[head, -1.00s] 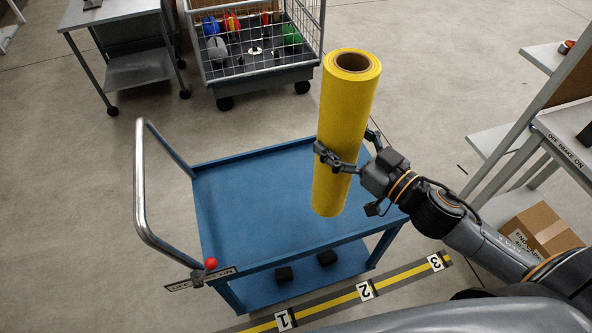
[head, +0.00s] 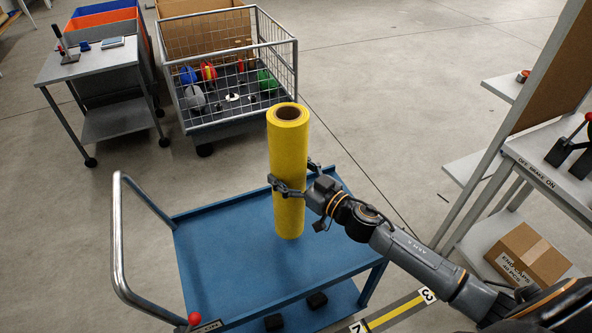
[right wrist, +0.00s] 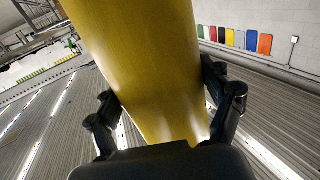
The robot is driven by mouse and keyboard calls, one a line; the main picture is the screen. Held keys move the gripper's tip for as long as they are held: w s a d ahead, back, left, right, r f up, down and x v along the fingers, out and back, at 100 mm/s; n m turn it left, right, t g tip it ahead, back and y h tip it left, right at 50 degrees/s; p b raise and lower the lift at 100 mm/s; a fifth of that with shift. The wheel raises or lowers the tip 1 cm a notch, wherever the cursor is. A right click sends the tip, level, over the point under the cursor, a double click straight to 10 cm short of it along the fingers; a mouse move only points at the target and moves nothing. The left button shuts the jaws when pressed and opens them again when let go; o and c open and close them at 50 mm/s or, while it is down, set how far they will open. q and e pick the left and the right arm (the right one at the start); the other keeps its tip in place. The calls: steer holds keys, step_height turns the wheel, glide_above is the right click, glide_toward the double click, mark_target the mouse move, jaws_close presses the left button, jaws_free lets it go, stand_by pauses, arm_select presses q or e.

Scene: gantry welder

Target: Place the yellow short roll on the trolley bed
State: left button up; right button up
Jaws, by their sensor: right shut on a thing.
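The yellow short roll (head: 288,150) is a long yellow cylinder with a brown core showing at its top end. It stands upright in my right gripper (head: 292,186), whose fingers are closed around its middle. In the head view its lower end overlaps the middle-right of the blue trolley bed (head: 220,255); I cannot tell whether it touches the bed. In the right wrist view the roll (right wrist: 150,70) fills the space between the two dark fingers. The trolley bed is otherwise bare. My left gripper is not in view.
The trolley has a metal push handle (head: 118,235) at its left and a red knob (head: 195,318) at the front. A wire cage cart (head: 230,85) and a grey table (head: 90,65) stand behind. A shelf with a cardboard box (head: 530,255) stands right.

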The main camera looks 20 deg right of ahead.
steer(key=shift+w+a+f+b, duration=0.1)
steer(key=shift+w+f+b, duration=0.1)
steer(key=shift+f, duration=0.4)
steer(key=shift+w+d+f+b, duration=0.1)
steer(key=shift+w+f+b, duration=0.15)
steer(key=shift+f, duration=0.4)
steer(key=shift+w+a+f+b, duration=0.1)
steer(key=shift+w+f+b, duration=0.1)
steer(key=shift+f, duration=0.4)
steer(key=o, duration=1.7)
steer(key=shift+s+f, duration=0.2)
steer(key=shift+f, duration=0.2)
steer(key=shift+o, duration=0.2)
steer(key=b+v, duration=0.1)
steer(key=v, duration=1.1)
steer(key=shift+r, duration=0.1)
